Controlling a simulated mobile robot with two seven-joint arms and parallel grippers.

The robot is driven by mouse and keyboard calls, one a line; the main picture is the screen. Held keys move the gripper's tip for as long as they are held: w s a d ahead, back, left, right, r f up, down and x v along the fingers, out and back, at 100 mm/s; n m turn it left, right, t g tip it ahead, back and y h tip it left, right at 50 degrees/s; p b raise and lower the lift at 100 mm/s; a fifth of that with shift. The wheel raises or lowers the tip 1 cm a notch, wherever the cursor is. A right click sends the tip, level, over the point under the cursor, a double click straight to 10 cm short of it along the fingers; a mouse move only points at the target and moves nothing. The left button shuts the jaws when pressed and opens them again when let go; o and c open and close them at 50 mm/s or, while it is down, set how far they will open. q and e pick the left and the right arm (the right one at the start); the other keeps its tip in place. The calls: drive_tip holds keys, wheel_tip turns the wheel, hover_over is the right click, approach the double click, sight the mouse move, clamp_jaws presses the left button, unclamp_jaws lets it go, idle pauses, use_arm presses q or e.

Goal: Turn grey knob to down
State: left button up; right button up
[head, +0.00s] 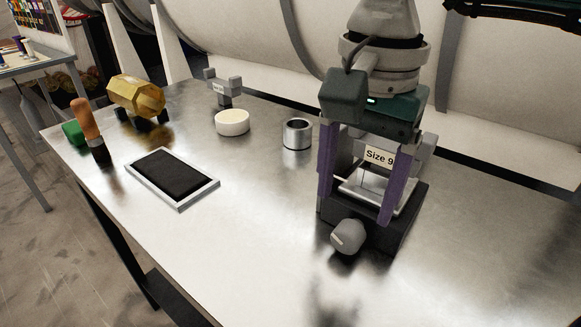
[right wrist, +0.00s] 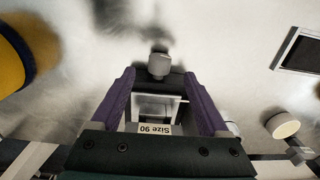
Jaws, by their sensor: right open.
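The grey knob (head: 348,236) sticks out from the near side of a dark base block (head: 408,226) on the metal table. It also shows in the right wrist view (right wrist: 159,65), just beyond the fingertips. Which way the knob points cannot be told. My right gripper (head: 357,214) has purple fingers spread wide over the dark base. It is open and empty, its fingertips behind and above the knob and apart from it. Between the fingers stand a grey frame and a "Size 90" label (right wrist: 155,129). My left gripper is not in view.
A metal cup (head: 297,135), a white round puck (head: 232,123) and a grey fixture (head: 222,86) stand left of the gripper. Farther left are a black-topped tray (head: 205,191), an orange-handled tool (head: 86,119) and a yellow roll (head: 136,95). The table in front of the knob is clear.

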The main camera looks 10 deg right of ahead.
sight(346, 233)
wheel_tip(346, 233, down, 7)
drive_tip(key=shift+a+f, duration=0.1)
drive_tip(key=shift+f, duration=0.1)
clamp_jaws()
idle(0.7)
